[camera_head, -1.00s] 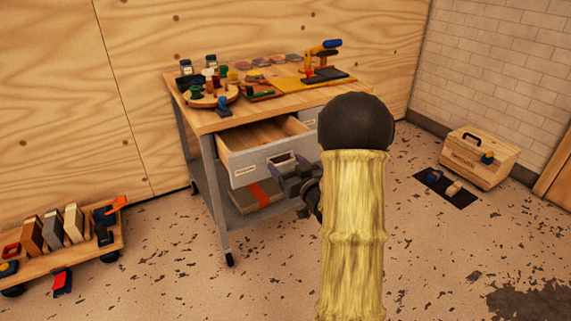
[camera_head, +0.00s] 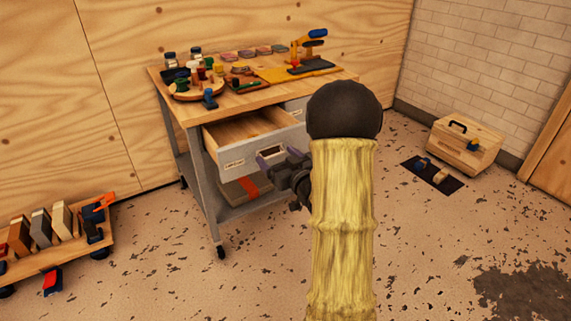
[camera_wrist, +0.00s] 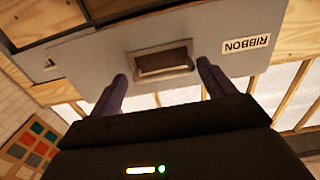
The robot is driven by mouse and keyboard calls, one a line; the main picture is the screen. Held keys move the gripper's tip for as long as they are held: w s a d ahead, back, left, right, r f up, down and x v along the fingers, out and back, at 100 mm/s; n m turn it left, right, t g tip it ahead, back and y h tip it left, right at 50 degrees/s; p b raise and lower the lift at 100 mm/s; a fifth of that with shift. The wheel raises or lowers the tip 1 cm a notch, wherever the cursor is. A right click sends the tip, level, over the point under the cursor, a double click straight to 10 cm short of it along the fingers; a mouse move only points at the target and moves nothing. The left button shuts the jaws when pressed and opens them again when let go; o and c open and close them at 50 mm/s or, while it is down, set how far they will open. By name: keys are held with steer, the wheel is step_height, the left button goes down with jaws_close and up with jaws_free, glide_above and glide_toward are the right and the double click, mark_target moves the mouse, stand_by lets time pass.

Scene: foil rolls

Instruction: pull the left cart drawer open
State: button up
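The left cart drawer (camera_head: 232,158) stands well open from the cart, and its wooden inside shows bare where visible. Its grey front also shows in the wrist view (camera_wrist: 105,62), with a label reading RIBBON and a framed pull handle (camera_wrist: 162,61). My gripper (camera_wrist: 162,72) is open at the drawer front, its two purple fingers apart on either side of the handle. No grip on the handle shows. In the head view my gripper (camera_head: 272,156) is in front of the handle, partly hidden by my own arm.
The wooden-topped cart (camera_head: 232,102) carries jars, spools and tools. A low wheeled board (camera_head: 62,256) with several blocks stands at left. A wooden toolbox (camera_head: 465,146) and a dark mat (camera_head: 433,175) lie at right. The floor in front is clear.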

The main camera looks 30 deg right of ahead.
steer(key=s+b, duration=1.2)
steer(key=s, duration=0.5)
steer(key=shift+s+d, duration=0.2)
steer(key=shift+d, duration=0.1)
stand_by(0.7)
